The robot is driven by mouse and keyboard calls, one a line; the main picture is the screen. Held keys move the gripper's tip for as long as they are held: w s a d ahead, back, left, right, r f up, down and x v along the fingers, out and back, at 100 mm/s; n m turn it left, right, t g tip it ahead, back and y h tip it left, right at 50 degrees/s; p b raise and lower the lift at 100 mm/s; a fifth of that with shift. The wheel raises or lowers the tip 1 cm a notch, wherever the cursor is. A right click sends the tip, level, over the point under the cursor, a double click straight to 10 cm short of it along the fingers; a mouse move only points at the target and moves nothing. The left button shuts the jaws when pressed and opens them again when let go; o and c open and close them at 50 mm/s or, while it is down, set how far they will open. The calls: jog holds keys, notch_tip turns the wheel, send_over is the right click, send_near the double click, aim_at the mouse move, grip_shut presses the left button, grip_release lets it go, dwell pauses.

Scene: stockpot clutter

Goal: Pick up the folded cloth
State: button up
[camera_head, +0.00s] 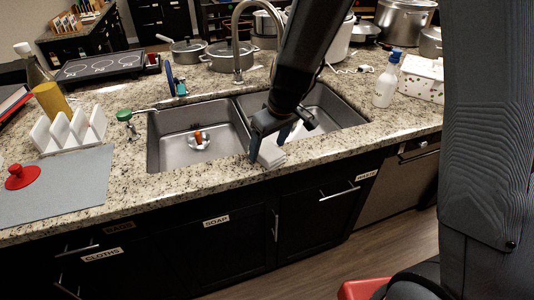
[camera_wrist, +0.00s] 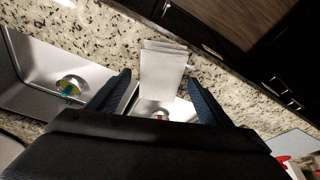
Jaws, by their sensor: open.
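The folded cloth (camera_head: 271,155) is white and lies at the front rim of the double sink, near the divider. In the wrist view the cloth (camera_wrist: 163,65) runs from the granite front strip towards the sink, with layered folds at its far end. My gripper (camera_head: 269,143) is open just above the cloth. In the wrist view its two blue fingers (camera_wrist: 160,76) stand on either side of the cloth, with a gap on each side. In the head view the gripper hides part of the cloth.
The sink's left basin (camera_head: 180,150) holds a small orange and white item (camera_head: 199,139). The faucet (camera_head: 237,45) rises behind the divider. A white spray bottle (camera_head: 385,85) stands to the right, and a white rack (camera_head: 70,130) to the left. The front counter strip is otherwise clear.

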jog(key=shift+f+b, duration=0.25)
jog(key=shift+b, duration=0.1)
dwell(0.3)
jog(key=c, duration=1.2)
jog(key=shift+c, duration=0.2)
jog(key=shift+r, duration=0.15)
